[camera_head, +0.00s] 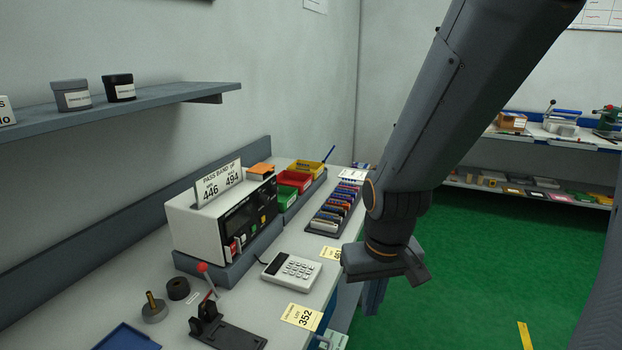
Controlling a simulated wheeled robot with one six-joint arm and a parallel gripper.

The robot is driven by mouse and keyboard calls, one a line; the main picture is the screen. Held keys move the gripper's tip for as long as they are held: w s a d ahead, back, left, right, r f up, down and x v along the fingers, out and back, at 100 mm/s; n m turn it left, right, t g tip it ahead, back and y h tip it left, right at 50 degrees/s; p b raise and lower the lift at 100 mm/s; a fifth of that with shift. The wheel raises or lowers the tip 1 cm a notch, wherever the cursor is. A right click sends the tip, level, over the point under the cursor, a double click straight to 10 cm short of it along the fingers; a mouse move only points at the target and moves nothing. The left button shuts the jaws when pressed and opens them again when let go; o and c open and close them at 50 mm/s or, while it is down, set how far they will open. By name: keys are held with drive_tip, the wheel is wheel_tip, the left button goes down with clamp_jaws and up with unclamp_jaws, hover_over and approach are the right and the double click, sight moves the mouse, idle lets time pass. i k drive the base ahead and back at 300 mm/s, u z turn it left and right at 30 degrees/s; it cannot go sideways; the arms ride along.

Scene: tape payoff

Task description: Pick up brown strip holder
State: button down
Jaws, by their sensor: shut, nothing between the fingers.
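I cannot pick out a brown strip holder for sure. A dark rack (312,229) on the bench holds a row of several coloured, thin pieces, too small to tell a brown one among them. My gripper (415,268) hangs at the end of my arm near the bench's right edge, right of the calculator and in front of the rack. It is shut and empty, apart from the things on the bench.
A white instrument (207,222) with a sign stands mid-bench, beside green, red and yellow bins (294,181). A calculator (291,270), a yellow label (301,317) and a black fixture with a red-knobbed lever (228,334) lie nearer. A wall shelf (160,97) overhangs at left. Green floor is open at right.

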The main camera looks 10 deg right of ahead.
sight(301, 168)
drive_tip(key=u, duration=0.05)
drive_tip(key=i, duration=0.4)
drive_tip(key=k, duration=1)
drive_tip(key=z, duration=1)
drive_tip(key=i, duration=1.45)
drive_tip(key=z, duration=0.35)
drive_tip(key=i, duration=1.15)
drive_tip(key=u, duration=1.5)
drive_tip(key=i, duration=0.9)
drive_tip(key=u, duration=0.95)
